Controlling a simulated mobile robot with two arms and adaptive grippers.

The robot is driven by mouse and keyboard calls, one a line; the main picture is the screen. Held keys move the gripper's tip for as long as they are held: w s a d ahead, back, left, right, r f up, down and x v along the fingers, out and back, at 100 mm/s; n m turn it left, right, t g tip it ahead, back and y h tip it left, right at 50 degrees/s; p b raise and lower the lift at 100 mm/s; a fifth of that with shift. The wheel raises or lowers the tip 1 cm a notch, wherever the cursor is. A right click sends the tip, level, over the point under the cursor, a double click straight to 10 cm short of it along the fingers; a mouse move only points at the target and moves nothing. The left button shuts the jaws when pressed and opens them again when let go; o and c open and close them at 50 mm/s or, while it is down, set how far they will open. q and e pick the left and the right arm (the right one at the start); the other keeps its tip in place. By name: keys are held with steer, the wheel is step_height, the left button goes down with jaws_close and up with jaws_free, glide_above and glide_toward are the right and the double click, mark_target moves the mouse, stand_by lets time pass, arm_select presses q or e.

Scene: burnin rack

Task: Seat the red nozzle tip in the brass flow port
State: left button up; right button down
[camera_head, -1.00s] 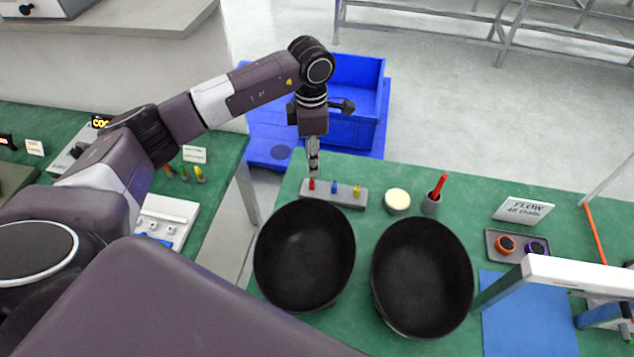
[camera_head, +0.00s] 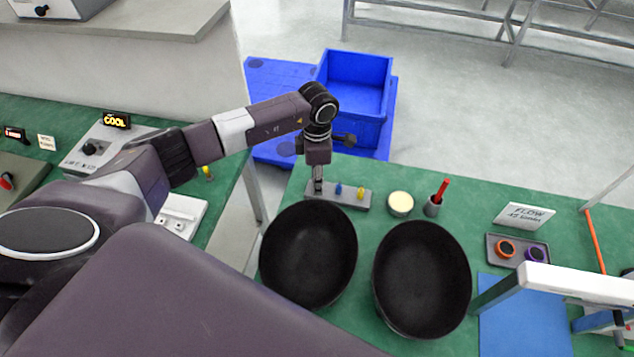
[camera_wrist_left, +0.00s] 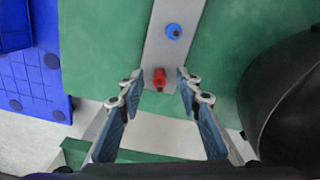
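The red nozzle tip (camera_wrist_left: 159,78) stands at the near end of a grey strip holder (camera_head: 349,198), beside a blue tip (camera_wrist_left: 173,31) and a yellow tip (camera_head: 361,192). My left gripper (camera_head: 318,188) is down at the red end of the holder and hides the red tip in the head view. In the left wrist view the left gripper (camera_wrist_left: 158,86) is open, with one finger on each side of the red tip and gaps between. I cannot make out the brass flow port. My right gripper is not in view.
Two large black bowl-shaped things (camera_head: 308,255) (camera_head: 422,280) stand just in front of the holder. A cream-topped round pot (camera_head: 401,204) and a grey cup with a red stick (camera_head: 434,205) are to its right. A FLOW sign (camera_head: 524,215), ring tray (camera_head: 491,250) and white-topped frame (camera_head: 580,281) stand farther right.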

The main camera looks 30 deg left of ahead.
arm_select(q)
steer(key=c, duration=0.9)
steer(key=shift+o, duration=0.2)
steer(key=shift+r, duration=0.1)
step_height(320, 180, up, 20)
steer(key=b, duration=0.5)
steer(key=s+d+f+m, duration=0.1)
steer(key=s+d+m, duration=0.2)
steer(key=s+m, duration=0.5)
steer(key=s+d+f+m, duration=0.2)
steer(key=s+d+m, duration=0.2)
steer(key=s+m, duration=0.5)
steer(key=m, duration=0.7)
steer(key=shift+d+f, duration=0.25)
